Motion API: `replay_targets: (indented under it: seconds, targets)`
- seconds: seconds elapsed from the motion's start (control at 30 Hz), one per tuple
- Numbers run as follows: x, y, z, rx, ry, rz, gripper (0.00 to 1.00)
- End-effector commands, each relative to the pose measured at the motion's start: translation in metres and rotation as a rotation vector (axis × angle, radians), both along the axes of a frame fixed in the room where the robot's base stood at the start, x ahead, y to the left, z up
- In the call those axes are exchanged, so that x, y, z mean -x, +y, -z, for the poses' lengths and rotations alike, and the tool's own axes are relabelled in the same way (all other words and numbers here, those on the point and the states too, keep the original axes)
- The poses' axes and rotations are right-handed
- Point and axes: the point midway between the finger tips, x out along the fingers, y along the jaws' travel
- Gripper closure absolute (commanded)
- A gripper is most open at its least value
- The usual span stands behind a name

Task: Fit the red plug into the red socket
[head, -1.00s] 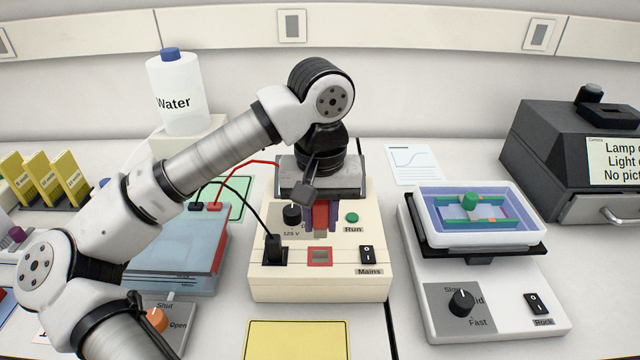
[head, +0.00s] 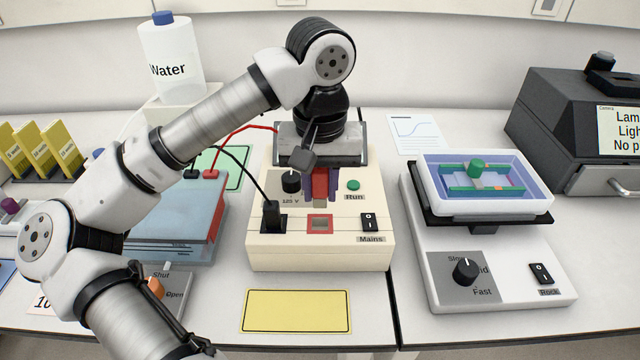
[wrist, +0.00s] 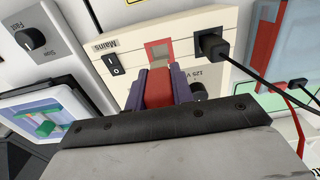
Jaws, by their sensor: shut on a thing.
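The red plug (head: 319,183) is held between the purple fingers of my gripper (head: 320,193), which is shut on it. In the wrist view the plug (wrist: 158,88) shows between the fingers of my gripper (wrist: 160,86), its pale end towards the socket. The red socket (head: 320,223) is a red-framed square opening on the front of the cream power supply (head: 260,252). The plug is above and behind the socket in the head view, apart from it as far as I can tell. In the wrist view the plug's tip overlaps the lower edge of the socket (wrist: 159,50).
A black plug (head: 271,215) sits in the socket left of the red one, its cable running left. The Mains switch (head: 369,222) is to the right. A rocker with a tray (head: 490,250) stands further right. A yellow mat (head: 296,311) lies in front.

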Motion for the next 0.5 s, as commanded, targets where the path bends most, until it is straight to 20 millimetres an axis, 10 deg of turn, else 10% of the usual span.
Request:
replay_targets:
  seconds: [0.5]
  targets:
    - [0.0, 0.0, 0.039, 0.0, 0.0, 0.0, 1.0]
